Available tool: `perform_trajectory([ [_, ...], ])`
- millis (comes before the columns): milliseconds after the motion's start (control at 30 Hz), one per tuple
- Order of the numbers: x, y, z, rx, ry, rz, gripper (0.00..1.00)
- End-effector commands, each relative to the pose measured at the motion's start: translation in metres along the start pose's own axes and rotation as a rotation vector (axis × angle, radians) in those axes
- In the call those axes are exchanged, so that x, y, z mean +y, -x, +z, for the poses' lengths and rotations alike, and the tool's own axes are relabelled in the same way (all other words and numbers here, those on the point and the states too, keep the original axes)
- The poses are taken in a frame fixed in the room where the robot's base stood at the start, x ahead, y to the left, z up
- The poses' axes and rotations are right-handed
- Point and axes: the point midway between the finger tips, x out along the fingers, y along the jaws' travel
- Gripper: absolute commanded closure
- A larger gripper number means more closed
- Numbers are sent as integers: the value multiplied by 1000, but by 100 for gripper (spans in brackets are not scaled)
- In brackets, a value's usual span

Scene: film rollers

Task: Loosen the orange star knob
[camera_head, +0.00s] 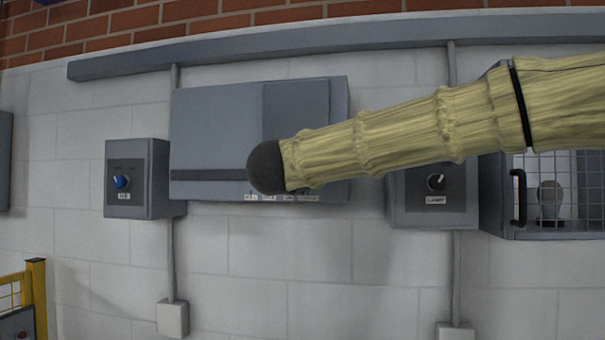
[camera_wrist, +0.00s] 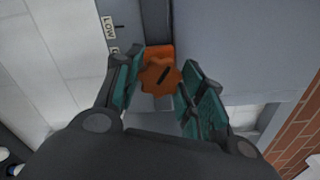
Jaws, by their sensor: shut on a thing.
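In the wrist view the orange star knob (camera_wrist: 157,73) has a lobed rim and a dark slot-like mark on its face. It sits in front of an orange piece at the edge of a grey panel. My gripper (camera_wrist: 164,78) has its teal-padded fingers on either side of the knob and is shut on it. The far side of the knob and its mounting are hidden. In the head view my arm in its yellow sleeve crosses from the right and ends in a dark round part in front of a grey box (camera_head: 215,125). Neither knob nor gripper fingers can be seen there.
In the head view, a blue-knob control box (camera_head: 123,203) hangs left and another dial box (camera_head: 435,208) right. A mesh-fronted cabinet (camera_head: 520,215) with a black handle is at far right, and a yellow post (camera_head: 38,295) lower left.

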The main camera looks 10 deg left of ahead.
Motion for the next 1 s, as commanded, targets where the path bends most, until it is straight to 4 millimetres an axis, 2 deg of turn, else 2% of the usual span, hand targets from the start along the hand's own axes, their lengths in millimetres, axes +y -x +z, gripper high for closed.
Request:
perform_trajectory([
  [500,0,0,1,-1,453,1,84],
  [733,0,0,1,0,579,0,84],
  [1000,2,0,0,-1,648,1,84],
])
